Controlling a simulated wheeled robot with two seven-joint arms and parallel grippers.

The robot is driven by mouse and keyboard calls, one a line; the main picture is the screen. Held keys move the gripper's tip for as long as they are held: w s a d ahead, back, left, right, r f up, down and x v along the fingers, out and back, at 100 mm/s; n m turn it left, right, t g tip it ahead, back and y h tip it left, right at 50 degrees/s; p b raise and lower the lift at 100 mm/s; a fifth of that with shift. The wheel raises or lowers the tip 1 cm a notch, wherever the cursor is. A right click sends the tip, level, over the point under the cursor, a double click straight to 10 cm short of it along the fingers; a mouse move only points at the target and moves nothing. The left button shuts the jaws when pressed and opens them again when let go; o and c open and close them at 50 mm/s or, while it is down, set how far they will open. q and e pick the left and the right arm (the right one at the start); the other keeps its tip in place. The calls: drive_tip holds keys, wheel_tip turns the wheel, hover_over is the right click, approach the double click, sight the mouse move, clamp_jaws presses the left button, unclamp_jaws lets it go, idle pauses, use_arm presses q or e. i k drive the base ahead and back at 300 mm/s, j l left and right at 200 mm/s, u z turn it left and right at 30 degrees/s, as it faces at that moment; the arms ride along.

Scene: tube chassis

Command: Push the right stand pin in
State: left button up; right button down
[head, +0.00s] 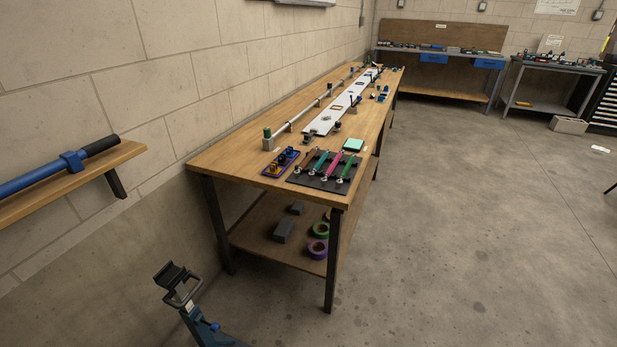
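The long workbench (225,155) runs away from me along the wall. A thin grey tube (303,117) lies along its wall side, held by small stands. At its near end is a grey stand (268,144) with a green pin-like top (267,132) standing up. Another small stand (338,127) with a dark top sits to the right, and a dark upright piece (352,101) stands farther back. These are too small and far to tell which is the right stand pin or how deep any pin sits. Neither of my grippers can be made out.
A dark tool mat (296,178) with several coloured-handled tools and a blue tray (270,172) lie at the bench's near end. A blue-and-black clamp-like device (200,318) rises at the bottom. A wall shelf (40,192) is at left. The floor right of the bench is clear.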

sight(215, 326)
drive_tip(key=u, duration=1.3)
